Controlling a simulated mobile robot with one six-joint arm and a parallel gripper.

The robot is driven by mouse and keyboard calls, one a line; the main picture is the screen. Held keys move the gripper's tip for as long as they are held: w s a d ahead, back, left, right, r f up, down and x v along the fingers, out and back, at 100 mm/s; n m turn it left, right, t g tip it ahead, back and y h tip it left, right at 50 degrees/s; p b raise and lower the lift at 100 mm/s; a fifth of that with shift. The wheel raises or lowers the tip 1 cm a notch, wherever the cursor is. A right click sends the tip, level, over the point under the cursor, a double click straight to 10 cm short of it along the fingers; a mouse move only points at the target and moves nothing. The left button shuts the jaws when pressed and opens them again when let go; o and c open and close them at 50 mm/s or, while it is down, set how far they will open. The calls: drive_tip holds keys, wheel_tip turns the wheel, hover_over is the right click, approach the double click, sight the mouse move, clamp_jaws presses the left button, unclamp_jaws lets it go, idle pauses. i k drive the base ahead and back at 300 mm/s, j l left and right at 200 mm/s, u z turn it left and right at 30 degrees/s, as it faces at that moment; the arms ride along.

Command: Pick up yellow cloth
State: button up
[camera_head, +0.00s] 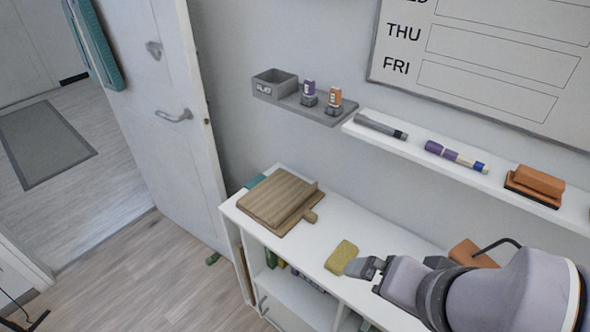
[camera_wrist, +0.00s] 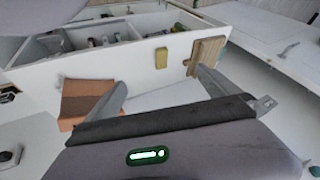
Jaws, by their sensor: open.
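The yellow cloth (camera_head: 341,257) is a small folded rectangle lying on the white desk top, near its front edge. In the wrist view the cloth (camera_wrist: 161,57) shows beyond the fingertips, roughly between them. My gripper (camera_head: 372,267) is just right of the cloth in the head view, overlapping or close to its right edge. In the wrist view my gripper (camera_wrist: 163,88) has its two fingers spread wide with nothing between them. I cannot tell its exact height above the desk.
A wooden board (camera_head: 275,197) lies left of the cloth. An orange-brown box (camera_wrist: 87,97) lies on the desk on the other side, by my arm. A wall ledge (camera_head: 408,150) with a marker and an eraser (camera_head: 538,181) runs above. The desk between board and cloth is clear.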

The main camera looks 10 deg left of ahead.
sight(347, 251)
drive_tip(key=i+j+z, duration=0.15)
drive_tip(key=z, duration=0.3)
drive_tip(key=i+j+z, duration=0.2)
drive_tip(key=z, duration=0.25)
